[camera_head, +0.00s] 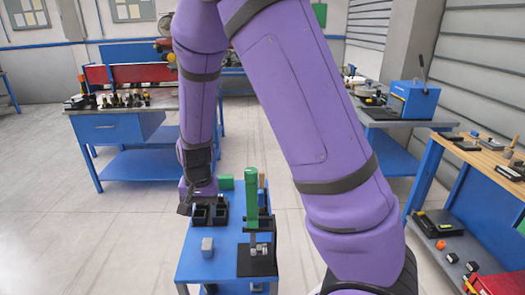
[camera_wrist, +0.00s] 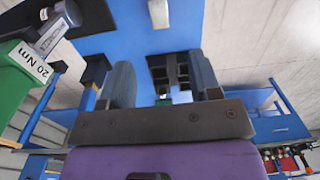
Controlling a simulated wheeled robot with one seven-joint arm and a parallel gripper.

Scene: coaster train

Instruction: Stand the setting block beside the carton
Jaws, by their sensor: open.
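A small light grey block (camera_head: 207,247), which looks like the setting block, sits on the blue table (camera_head: 225,263) near its front left. It also shows at the top of the wrist view (camera_wrist: 158,14). I cannot tell surely which thing is the carton; a low green box (camera_head: 226,183) stands at the table's far side. My gripper (camera_head: 186,208) is at the table's left edge, beside the black bins (camera_head: 221,215). In the wrist view my gripper (camera_wrist: 163,78) has its fingers apart, with the bins behind the gap and nothing visibly held.
My purple arm hides part of the right side. Bare table lies around the grey block.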

